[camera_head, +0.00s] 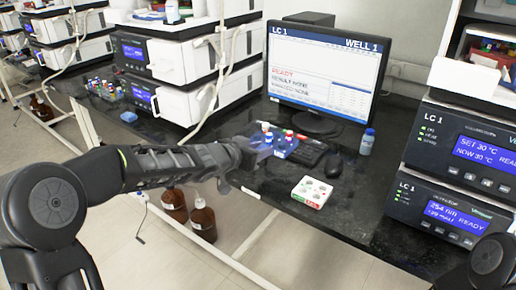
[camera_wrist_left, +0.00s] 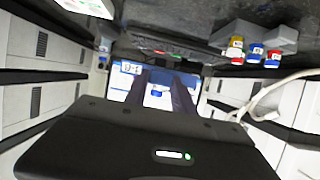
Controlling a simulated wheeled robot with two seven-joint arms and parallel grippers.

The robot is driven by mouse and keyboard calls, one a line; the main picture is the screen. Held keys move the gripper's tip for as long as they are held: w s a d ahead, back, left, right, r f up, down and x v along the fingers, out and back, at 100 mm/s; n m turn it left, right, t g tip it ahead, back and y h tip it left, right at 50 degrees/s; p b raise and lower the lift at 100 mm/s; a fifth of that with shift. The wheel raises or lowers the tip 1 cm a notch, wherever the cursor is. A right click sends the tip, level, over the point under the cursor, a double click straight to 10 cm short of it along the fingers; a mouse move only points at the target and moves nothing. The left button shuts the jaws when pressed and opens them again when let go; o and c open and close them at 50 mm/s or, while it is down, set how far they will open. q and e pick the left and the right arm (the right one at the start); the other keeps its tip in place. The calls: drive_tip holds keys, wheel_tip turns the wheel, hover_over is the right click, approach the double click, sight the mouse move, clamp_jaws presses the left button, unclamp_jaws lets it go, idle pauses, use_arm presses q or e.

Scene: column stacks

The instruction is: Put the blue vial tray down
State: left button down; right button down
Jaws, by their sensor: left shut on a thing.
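I cannot tell whether the tray touches the bench. My right gripper is out of view.
The black bench (camera_head: 270,185) has bare room near its front edge. A white box (camera_head: 312,192) with green marks, a mouse (camera_head: 333,166), a keyboard (camera_head: 308,151) and a blue-capped bottle (camera_head: 367,142) stand nearby. Instruments (camera_head: 455,205) stand at right. Brown bottles (camera_head: 203,220) are below.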

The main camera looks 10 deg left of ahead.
use_arm(q)
drive_tip(key=shift+d, duration=0.1)
drive_tip(key=s+d+p, duration=0.4)
drive_tip(key=p, duration=0.1)
drive_tip(key=s+a+f+n+t+y+p, duration=0.1)
drive_tip(key=s+a+f+n+y+p, duration=0.3)
drive_tip(key=s+a+f+y+p, duration=0.1)
drive_tip(key=shift+s+a+f, duration=0.5)
drive_tip(key=shift+s+a, duration=0.15)
drive_tip(key=shift+a, duration=0.2)
